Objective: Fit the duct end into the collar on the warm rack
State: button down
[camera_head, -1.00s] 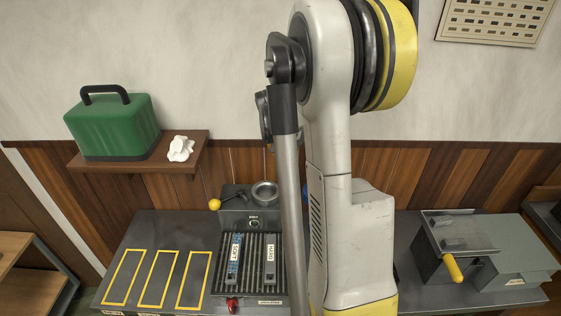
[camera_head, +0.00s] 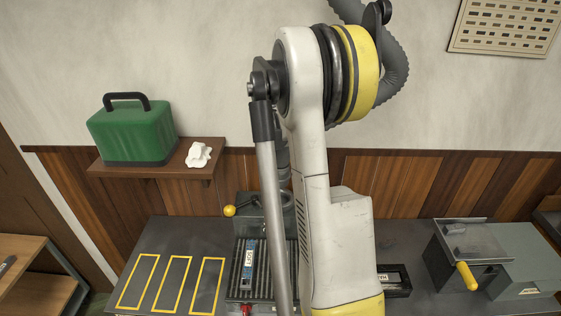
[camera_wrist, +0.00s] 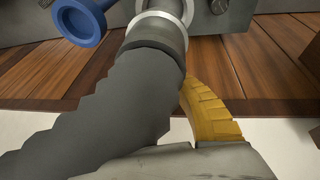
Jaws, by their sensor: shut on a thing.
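In the wrist view, the dark grey ribbed duct (camera_wrist: 95,115) runs from the lower left up to a smooth dark cuff (camera_wrist: 155,48). My gripper (camera_wrist: 203,108) is shut on the duct; one yellow finger shows at its right side. Beyond the cuff are a grey metal sleeve and a bright ring, the collar (camera_wrist: 165,18). I cannot tell how far the duct end sits in it. In the head view, part of the duct (camera_head: 397,75) loops behind my arm. The ribbed warm rack (camera_head: 236,270) is partly covered by my arm, which hides my gripper there.
A blue flared piece (camera_wrist: 80,22) is beside the collar in the wrist view. In the head view, a yellow-knobbed lever (camera_head: 230,211) is at the rack's back left. A grey box with a yellow handle (camera_head: 466,275) stands right. A green case (camera_head: 133,132) sits on the wall shelf.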

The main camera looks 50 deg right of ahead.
aim_at(274, 163)
jog(key=shift+f+b, duration=1.95)
jog(key=shift+f, duration=0.75)
jog(key=shift+f+b, duration=1.9)
jog(key=shift+f, duration=0.05)
jog(key=c, duration=1.2)
grip_release()
jog(key=shift+c, duration=0.2)
jog(key=v, duration=1.2)
